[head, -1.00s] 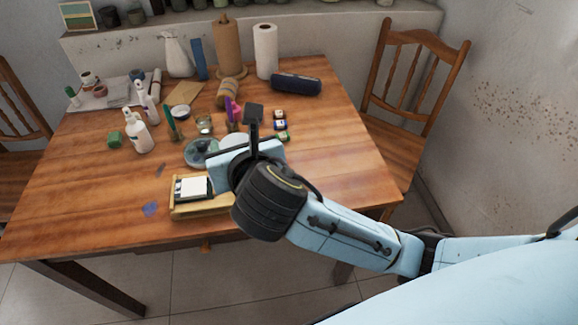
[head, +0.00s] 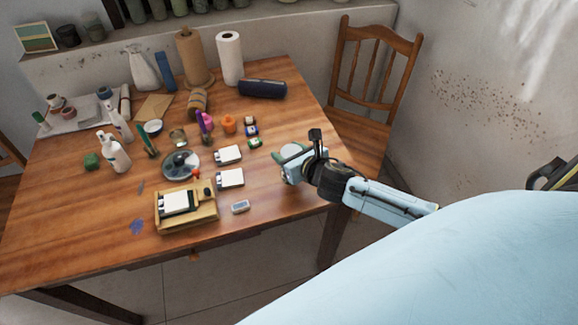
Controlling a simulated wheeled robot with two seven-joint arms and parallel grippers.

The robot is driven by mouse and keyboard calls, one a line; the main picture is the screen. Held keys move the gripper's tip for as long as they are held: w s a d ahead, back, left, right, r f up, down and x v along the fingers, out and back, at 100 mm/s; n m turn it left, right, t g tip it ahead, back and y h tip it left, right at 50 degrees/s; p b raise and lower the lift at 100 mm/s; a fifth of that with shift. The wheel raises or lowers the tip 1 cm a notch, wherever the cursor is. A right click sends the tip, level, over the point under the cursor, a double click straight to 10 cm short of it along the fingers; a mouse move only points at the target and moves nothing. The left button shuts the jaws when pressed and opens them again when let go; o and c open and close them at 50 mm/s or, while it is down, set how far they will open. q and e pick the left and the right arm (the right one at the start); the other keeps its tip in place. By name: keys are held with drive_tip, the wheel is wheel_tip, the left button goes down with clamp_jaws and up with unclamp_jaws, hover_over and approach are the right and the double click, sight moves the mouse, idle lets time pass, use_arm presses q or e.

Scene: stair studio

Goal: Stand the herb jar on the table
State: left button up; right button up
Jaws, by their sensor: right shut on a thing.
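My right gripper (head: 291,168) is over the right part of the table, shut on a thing. A green, pale-rimmed part (head: 291,151) shows just behind the gripper. It looks like part of the herb jar, but the gripper hides most of it. I cannot tell whether it is upright or touches the table. The wooden table (head: 90,225) has bare wood around this spot. My left gripper is not in view.
A wooden tray (head: 188,223) with a white pad, white cards (head: 230,178) and a round glass dish (head: 180,166) lie left of the gripper. Small jars (head: 251,132) stand behind it. Bottles and paper rolls (head: 229,58) are farther back. A chair (head: 350,120) stands at the right edge.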

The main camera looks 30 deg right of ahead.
wheel_tip(320, 180, down, 4)
drive_tip(key=shift+f+b, duration=0.2)
drive_tip(key=shift+b, duration=0.5)
drive_tip(key=o, duration=1.3)
drive_tip(key=shift+c, duration=0.2)
drive_tip(key=p+v, duration=0.1)
drive_tip(key=v, duration=1.1)
drive_tip(key=shift+p, duration=0.35)
drive_tip(key=shift+a, duration=0.1)
